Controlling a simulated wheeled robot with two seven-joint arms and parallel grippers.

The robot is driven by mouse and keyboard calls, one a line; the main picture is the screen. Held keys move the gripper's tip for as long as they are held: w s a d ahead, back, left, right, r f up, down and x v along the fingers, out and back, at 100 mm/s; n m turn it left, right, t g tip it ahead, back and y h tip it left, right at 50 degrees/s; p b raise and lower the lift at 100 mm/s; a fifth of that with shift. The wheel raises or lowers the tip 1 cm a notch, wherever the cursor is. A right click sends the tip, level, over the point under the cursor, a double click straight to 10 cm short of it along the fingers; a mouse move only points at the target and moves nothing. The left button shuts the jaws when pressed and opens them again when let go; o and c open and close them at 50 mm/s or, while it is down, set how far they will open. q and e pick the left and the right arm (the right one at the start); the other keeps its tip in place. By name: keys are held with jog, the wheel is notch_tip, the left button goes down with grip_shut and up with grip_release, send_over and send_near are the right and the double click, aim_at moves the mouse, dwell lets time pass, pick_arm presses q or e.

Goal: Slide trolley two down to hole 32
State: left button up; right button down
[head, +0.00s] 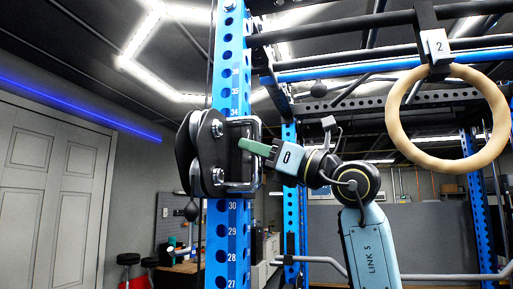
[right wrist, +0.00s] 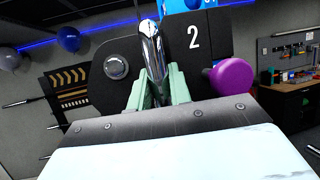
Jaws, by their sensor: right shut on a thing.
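Trolley two (head: 187,152) is a black plated carriage with rollers on the blue numbered upright (head: 228,245). Numbers 34 and 35 show above it and 30 to 27 below; it hides the numbers between. In the right wrist view its black plate (right wrist: 208,52) bears a white 2, with a chrome bar (right wrist: 152,55) and a purple knob (right wrist: 232,77) beside it. My right gripper (head: 250,147) reaches the trolley from the right. In the right wrist view its green fingers (right wrist: 160,88) are shut around the chrome bar. The knob is apart from the fingers. My left gripper is out of view.
A wooden ring (head: 398,125) hangs right of my right arm, under a tag marked 2 (head: 437,46). Black and blue rack beams cross overhead. A grey bar (head: 440,277) runs low at right. A workbench (head: 185,267) stands behind the upright.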

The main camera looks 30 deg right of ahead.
jog(key=c, duration=1.3)
grip_release()
jog(key=b+v, duration=0.4)
jog(key=v, duration=0.9)
jog(key=shift+s+d+f, duration=0.1)
jog(key=shift+f, duration=0.1)
